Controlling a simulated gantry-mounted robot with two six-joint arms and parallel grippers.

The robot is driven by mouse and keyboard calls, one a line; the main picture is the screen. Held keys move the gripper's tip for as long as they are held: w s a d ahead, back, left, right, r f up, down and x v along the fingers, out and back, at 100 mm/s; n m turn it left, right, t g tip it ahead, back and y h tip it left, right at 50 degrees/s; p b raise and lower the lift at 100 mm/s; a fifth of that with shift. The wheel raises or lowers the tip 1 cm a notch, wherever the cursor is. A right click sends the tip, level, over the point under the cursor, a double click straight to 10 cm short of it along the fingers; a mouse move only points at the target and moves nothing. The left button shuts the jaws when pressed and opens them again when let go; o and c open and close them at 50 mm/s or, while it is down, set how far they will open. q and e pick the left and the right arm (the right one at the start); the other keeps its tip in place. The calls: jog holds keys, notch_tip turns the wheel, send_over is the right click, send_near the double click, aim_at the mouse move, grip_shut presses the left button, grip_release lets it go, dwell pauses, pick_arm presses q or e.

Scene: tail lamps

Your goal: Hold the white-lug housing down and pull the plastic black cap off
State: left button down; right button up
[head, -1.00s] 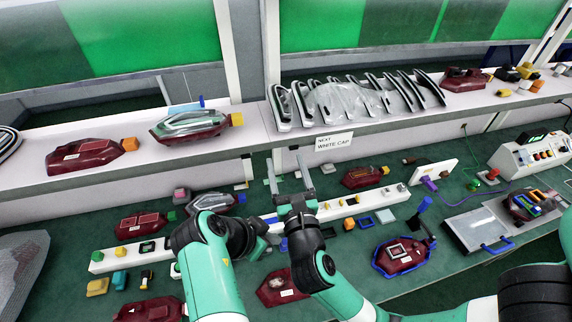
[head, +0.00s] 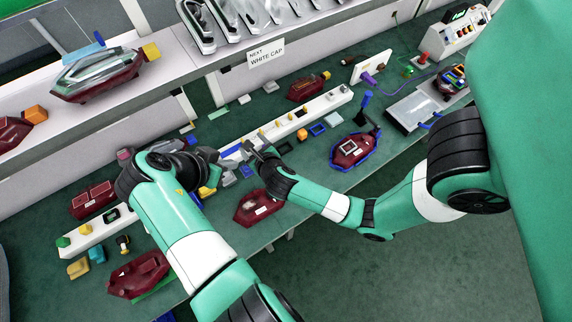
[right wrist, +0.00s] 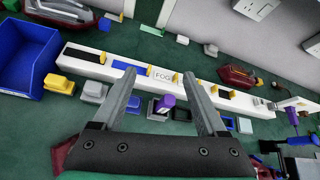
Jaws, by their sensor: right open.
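Several dark red housings lie on the green bench: one (head: 258,205) is just below my right gripper (head: 252,149), one (head: 353,150) with a white square frame sits on a blue-edged base, and another (head: 140,275) is at the lower left. I cannot tell which has the white lug, and no black cap on a housing is clear. My right gripper, also in the right wrist view (right wrist: 158,80), is open and empty above the white rail (right wrist: 140,72).
A purple-topped grey piece (right wrist: 163,104) and several loose grey and yellow caps lie along the rail. A blue bin (right wrist: 22,50) stands at the left of the right wrist view. Bench front edge is close.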

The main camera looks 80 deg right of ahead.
jog(key=s+a+f+n+g+y, duration=0.15)
jog(key=s+a+f+n, duration=0.25)
jog(key=a+f+n, duration=0.9)
jog(key=s+a+f+n+t+h, duration=0.15)
jog(key=s+n, duration=0.25)
jog(key=n, duration=0.6)
jog(key=s+a+n+t+h, duration=0.15)
jog(key=s+n, duration=0.25)
jog(key=n, duration=0.6)
jog(key=x, duration=1.1)
jog(key=shift+w+d+f, duration=0.1)
jog(key=shift+w+f, duration=0.05)
jog(key=shift+f, duration=0.25)
grip_shut()
